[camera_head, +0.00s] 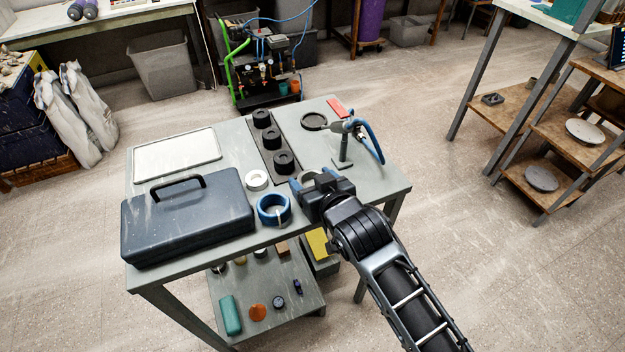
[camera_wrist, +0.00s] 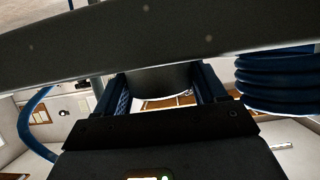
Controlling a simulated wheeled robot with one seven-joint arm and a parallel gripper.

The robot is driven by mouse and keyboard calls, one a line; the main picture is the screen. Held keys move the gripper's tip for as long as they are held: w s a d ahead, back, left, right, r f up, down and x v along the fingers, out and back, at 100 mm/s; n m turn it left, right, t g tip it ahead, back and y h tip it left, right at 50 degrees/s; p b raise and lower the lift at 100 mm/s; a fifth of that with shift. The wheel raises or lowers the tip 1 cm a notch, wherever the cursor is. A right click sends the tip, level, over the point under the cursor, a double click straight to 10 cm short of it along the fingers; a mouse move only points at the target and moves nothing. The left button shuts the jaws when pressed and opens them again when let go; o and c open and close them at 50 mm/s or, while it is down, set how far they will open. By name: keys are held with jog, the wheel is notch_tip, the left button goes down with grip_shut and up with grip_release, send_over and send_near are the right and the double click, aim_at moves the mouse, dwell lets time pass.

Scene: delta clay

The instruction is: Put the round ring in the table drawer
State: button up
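My gripper (camera_head: 312,184) is low over the table's front right part, with its fingers on either side of a pale grey ring (camera_head: 307,174). In the wrist view a grey curved band (camera_wrist: 160,78), which looks like this ring, fills the space between the fingers of my gripper (camera_wrist: 162,85). I cannot tell whether the fingers press on it. The ring is partly hidden in the head view. The grey table (camera_head: 385,183) carries it. I cannot make out a drawer in either view.
A blue coil (camera_head: 273,209) stands just left of my gripper, with a white roll (camera_head: 257,180) behind it. A dark toolbox (camera_head: 186,222) fills the front left. Black round parts (camera_head: 284,162), a black ring (camera_head: 314,121) and a hosed tool (camera_head: 343,150) stand farther back.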

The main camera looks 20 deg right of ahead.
jog(key=o, duration=0.3)
jog(key=shift+s+r, duration=0.1)
jog(key=shift+r, duration=0.1)
jog(key=v, duration=1.2)
jog(key=s+d+f, duration=0.1)
jog(key=s+d, duration=0.2)
jog(key=s, duration=1.4)
jog(key=s+r, duration=0.3)
jog(key=s, duration=0.4)
jog(key=s+r+t, duration=0.1)
jog(key=s+r, duration=0.3)
jog(key=s, duration=0.3)
jog(key=shift+s+r, duration=0.2)
jog(key=shift+s, duration=0.1)
